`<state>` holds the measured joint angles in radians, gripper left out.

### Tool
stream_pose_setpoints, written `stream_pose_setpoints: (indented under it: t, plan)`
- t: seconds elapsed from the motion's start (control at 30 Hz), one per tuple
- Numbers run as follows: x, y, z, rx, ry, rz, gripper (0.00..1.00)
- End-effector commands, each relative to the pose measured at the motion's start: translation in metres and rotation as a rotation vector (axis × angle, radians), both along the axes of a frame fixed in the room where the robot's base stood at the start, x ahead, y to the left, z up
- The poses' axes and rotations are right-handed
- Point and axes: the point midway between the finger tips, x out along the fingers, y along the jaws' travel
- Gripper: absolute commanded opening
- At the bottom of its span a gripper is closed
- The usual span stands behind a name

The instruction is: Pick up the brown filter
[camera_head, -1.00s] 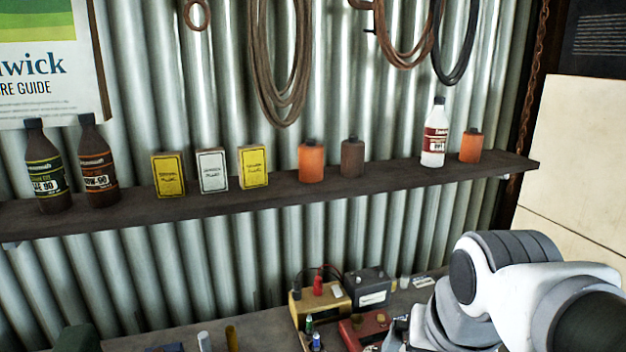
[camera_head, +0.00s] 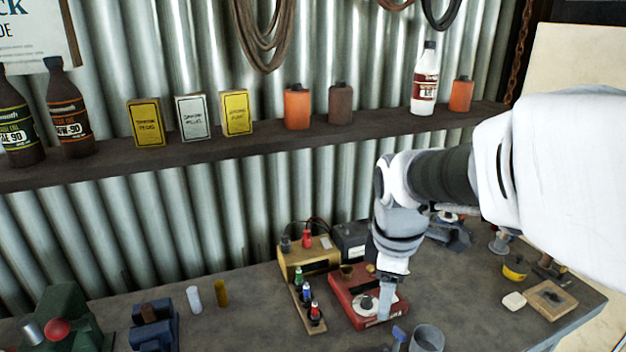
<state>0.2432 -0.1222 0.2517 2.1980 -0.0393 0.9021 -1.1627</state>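The brown filter (camera_head: 340,103) looks like a short dull-brown canister with a dark top. It stands upright on the dark wall shelf (camera_head: 190,157), just right of a similar orange canister (camera_head: 297,108). My gripper (camera_head: 386,300) points down over the red case on the bench, well below the shelf and to the right of the brown filter. It is apart from the filter. Its fingers are small and seen edge-on, so whether they are open or shut does not show.
Yellow and white boxes (camera_head: 193,118) and dark bottles (camera_head: 68,110) stand left on the shelf. A white bottle (camera_head: 424,85) and another orange canister (camera_head: 461,95) stand right. The workbench (camera_head: 240,325) below holds a red case (camera_head: 350,300), small bottles and tools. Cables hang above.

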Motion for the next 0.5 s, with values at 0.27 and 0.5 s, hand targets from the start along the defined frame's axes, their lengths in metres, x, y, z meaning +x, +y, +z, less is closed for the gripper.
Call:
stream_pose_setpoints:
  t: [0.27, 0.5]
  plan:
    - [0.028, -0.004, -0.056, 0.01, 0.154, 0.412, 0.7]
    - [0.031, -0.004, -0.077, 0.021, 0.178, 0.498, 0.7]
